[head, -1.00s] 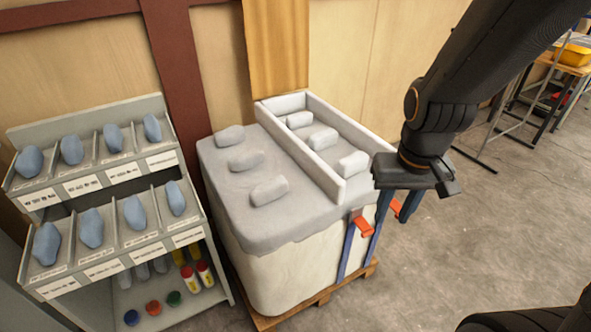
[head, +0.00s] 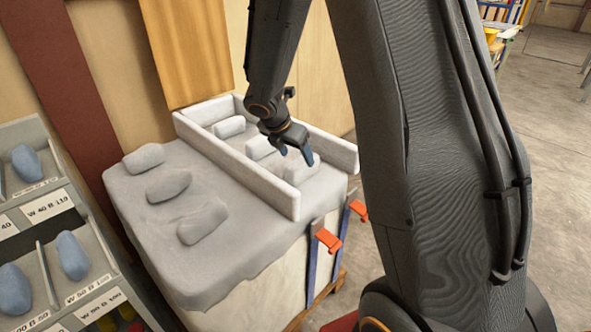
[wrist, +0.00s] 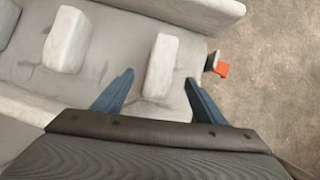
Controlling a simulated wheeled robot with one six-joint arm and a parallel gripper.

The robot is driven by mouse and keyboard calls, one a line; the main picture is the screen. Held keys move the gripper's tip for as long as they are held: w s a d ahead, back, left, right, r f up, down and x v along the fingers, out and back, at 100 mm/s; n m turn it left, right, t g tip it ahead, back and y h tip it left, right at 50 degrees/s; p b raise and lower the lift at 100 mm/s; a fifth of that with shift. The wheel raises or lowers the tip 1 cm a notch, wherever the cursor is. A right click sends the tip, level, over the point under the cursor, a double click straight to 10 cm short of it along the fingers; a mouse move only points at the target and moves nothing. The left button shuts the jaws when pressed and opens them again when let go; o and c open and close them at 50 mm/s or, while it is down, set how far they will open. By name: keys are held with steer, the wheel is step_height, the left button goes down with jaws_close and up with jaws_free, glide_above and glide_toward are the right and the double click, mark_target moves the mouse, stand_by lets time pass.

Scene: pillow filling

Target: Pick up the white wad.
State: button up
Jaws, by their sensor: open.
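Three pale grey-white wads lie in a row inside the white-walled tray (head: 238,169): a far one (head: 229,127), a middle one (head: 260,147) and a near one (head: 303,172). Three similar wads lie outside it on the grey cloth, at the back (head: 143,157), middle (head: 168,185) and front (head: 202,224). My gripper (head: 296,153) is open, pointing down over the near wad in the tray. In the wrist view this wad (wrist: 160,66) appears between the two blue fingers, apart from both. Whether the fingertips are down beside it or above it is unclear.
The tray walls rise around the row of wads. Orange-handled clamps (head: 328,240) hang on the right side of the stand. A shelf rack (head: 70,215) with blue wads stands at left. Open floor lies to the right.

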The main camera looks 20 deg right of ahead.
steer(key=shift+w+d+f+n, duration=0.15)
steer(key=shift+w+d+f, duration=0.15)
steer(key=shift+f, duration=0.25)
steer(key=shift+w+d+f+n, duration=0.15)
steer(key=shift+w+d+f, duration=0.15)
steer(key=shift+f, duration=0.25)
steer(key=shift+s+x, duration=0.2)
steer(key=shift+x, duration=2.5)
steer(key=c, duration=1.2)
step_height(320, 180, up, 20)
steer(key=p, duration=1.2)
